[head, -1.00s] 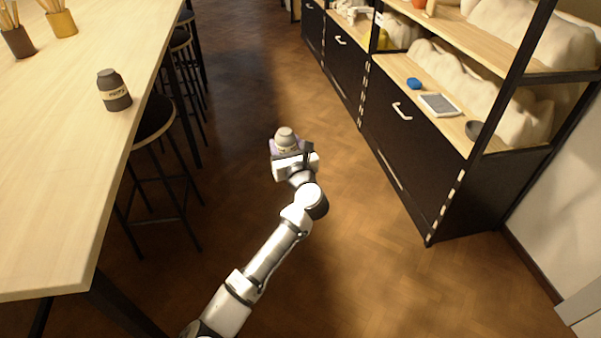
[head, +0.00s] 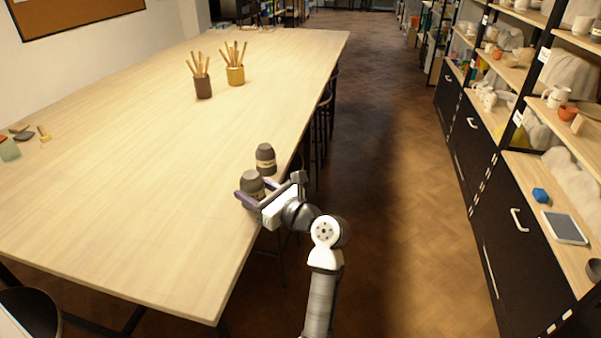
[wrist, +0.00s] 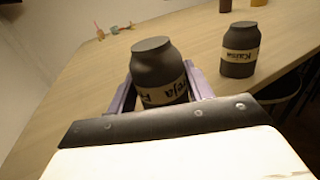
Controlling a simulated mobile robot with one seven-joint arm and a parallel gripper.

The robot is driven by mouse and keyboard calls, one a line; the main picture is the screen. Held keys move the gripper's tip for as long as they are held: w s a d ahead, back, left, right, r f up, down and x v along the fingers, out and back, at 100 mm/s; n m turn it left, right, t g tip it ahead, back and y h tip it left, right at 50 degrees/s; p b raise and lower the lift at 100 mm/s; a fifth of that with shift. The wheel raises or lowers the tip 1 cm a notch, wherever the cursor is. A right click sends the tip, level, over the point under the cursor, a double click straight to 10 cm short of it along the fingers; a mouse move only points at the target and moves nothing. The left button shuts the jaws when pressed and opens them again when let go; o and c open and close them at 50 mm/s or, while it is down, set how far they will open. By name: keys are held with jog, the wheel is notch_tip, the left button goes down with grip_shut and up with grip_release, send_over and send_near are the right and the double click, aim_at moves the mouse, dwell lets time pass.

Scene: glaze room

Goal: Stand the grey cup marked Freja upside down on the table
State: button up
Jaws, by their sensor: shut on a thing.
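The grey cup marked Freja (head: 252,182) is held between the fingers of my gripper (head: 250,194), above the right side of the wooden table (head: 150,190). In the wrist view, the cup (wrist: 158,65) has a narrower, flat, closed-looking end up and a pale name band, partly hidden by the gripper. It looks nearly upright in the head view. I cannot tell whether its lower end touches the table. My gripper is shut on it.
A similar grey cup with another name (head: 265,158) stands just behind, near the table's right edge. A brown pot (head: 203,88) and a yellow pot (head: 236,76) hold sticks farther back. The table's left and front are mostly clear. Shelves (head: 550,180) stand across the aisle.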

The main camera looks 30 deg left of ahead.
jog(key=shift+s+a+r+n+g, duration=0.15)
jog(key=shift+s+a+g, duration=0.15)
jog(key=shift+s, duration=0.3)
jog(key=shift+s+a+f+n+g, duration=0.1)
jog(key=shift+s+a+n+g, duration=0.1)
jog(key=shift+s+a, duration=0.3)
jog(key=shift+s, duration=0.3)
jog(key=shift+f+b, duration=0.95)
jog(key=shift+b, duration=0.15)
jog(key=shift+f, duration=0.3)
jog(key=o, duration=1)
jog(key=shift+d, duration=0.1)
